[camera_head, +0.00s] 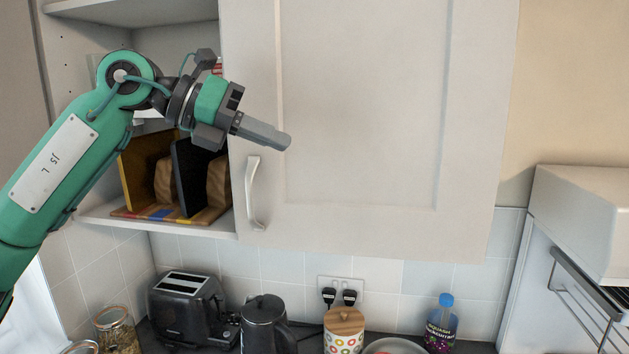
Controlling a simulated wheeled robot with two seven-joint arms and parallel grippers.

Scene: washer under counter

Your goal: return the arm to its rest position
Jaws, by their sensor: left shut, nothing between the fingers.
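My left arm comes in from the left, raised in front of the wall cupboard. My left gripper (283,140) is shut and empty. It points right, in front of the white cupboard door (360,110), above the door's handle (253,192); I cannot tell whether it touches the door. My right gripper is not in view.
The open cupboard shelf (195,221) holds boards and a dark panel (188,175). Below, a black toaster (187,308), a dark kettle (266,325), a dotted jar (343,332) and a squash bottle (441,325) stand on the counter. A hood (585,215) is at right.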

